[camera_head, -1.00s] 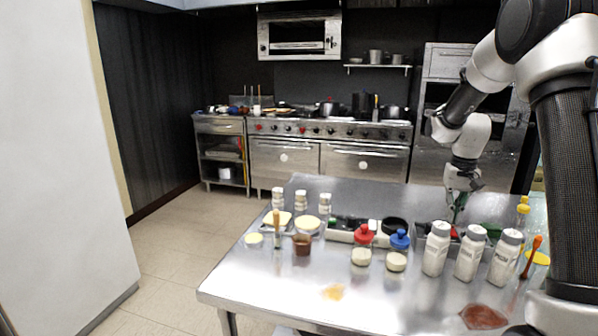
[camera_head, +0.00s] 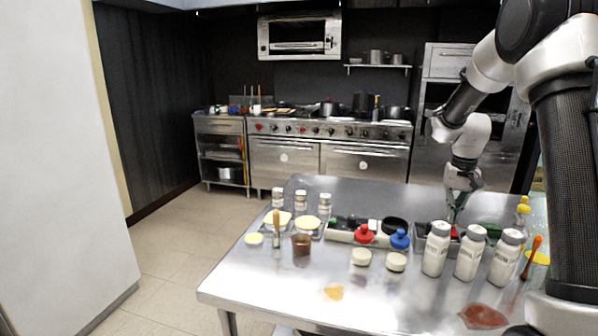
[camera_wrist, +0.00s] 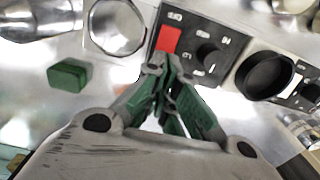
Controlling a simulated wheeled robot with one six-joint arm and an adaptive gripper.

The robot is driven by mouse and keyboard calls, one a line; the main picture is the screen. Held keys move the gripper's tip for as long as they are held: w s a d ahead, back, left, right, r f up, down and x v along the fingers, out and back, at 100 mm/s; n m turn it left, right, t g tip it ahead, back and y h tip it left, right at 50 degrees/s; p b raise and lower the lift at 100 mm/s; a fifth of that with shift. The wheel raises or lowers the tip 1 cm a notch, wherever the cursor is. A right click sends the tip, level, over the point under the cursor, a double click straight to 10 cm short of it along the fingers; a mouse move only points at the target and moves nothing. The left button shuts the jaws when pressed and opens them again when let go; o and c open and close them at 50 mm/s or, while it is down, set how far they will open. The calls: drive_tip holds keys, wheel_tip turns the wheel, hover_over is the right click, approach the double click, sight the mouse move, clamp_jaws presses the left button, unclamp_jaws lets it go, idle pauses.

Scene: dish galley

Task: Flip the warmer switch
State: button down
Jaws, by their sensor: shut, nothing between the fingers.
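The warmer switch is a red rocker (camera_wrist: 169,39) on a black control panel (camera_wrist: 190,62) in the wrist view. A round black knob (camera_wrist: 209,55) sits to its right on the same panel. My gripper (camera_wrist: 158,68) is shut and empty, with its green-sided fingertips together at the lower edge of the red switch. I cannot tell whether they touch it. In the head view my gripper (camera_head: 453,220) reaches down at the back right of the steel table, behind the white bottles. The bottles partly hide the panel there.
White bottles (camera_head: 436,250) stand in front of my gripper. The table's front left (camera_head: 260,290) is clear.

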drive_tip(key=shift+f, duration=1.25)
idle(0.5)
wheel_tip(320, 180, up, 7)
idle(0.8)
drive_tip(key=s+a+r+n+t, duration=0.1)
drive_tip(key=s+a+r, duration=0.1)
drive_tip(key=s+r, duration=0.4)
drive_tip(key=s+a+r+t, duration=0.1)
drive_tip(key=s+a+r, duration=0.3)
drive_tip(key=s, duration=0.5)
drive_tip(key=s+a+n+t, duration=0.1)
drive_tip(key=s+n+t, duration=0.1)
drive_tip(key=s, duration=1.4)
drive_tip(key=shift+s+a+f, duration=0.2)
